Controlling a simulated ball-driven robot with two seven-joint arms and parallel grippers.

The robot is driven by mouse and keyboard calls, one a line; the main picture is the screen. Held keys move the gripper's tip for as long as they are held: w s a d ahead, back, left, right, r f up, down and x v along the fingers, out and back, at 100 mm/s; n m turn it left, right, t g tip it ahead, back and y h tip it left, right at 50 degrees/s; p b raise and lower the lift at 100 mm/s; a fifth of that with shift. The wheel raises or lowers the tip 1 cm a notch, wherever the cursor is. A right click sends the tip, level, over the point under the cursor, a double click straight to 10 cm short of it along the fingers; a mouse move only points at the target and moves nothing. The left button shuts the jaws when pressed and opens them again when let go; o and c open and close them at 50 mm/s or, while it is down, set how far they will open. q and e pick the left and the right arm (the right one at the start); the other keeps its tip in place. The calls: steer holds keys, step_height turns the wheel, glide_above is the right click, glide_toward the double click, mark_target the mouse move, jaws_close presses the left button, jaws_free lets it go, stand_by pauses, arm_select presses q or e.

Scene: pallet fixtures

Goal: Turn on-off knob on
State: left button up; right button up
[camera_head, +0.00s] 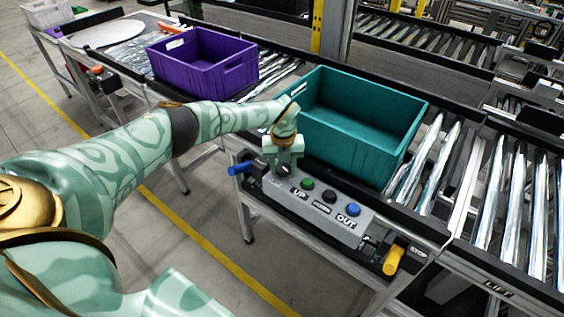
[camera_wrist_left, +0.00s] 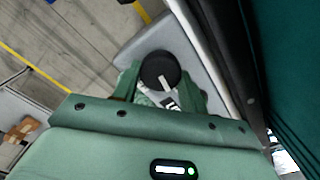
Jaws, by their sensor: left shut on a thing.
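The on-off knob (camera_wrist_left: 160,72) is a round black dial with a white pointer line, on the grey control panel (camera_head: 318,213). In the left wrist view it sits between the fingers of my left gripper (camera_wrist_left: 160,85), which is shut on it. In the head view my left gripper (camera_head: 283,168) is at the panel's left end and covers much of the knob. The panel also carries a green button (camera_head: 307,184), a black button (camera_head: 329,196) and a blue button (camera_head: 354,209). My right gripper is not in view.
A teal crate (camera_head: 345,145) stands on the rollers right behind the panel. A purple crate (camera_head: 203,75) stands further left. A blue handle (camera_head: 240,168) sticks out left of the panel and a yellow handle (camera_head: 393,260) at its right. Open floor lies in front.

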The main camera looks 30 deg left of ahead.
mark_target(283, 168)
arm_select(q)
steer(key=shift+w+r+n+p, duration=0.1)
steer(key=shift+n+p, duration=0.4)
steer(key=shift+n, duration=0.6)
steer(key=o, duration=1)
steer(key=shift+c, duration=0.2)
step_height(283, 168, up, 16)
steer(key=p, duration=0.3)
steer(key=shift+r, duration=0.1)
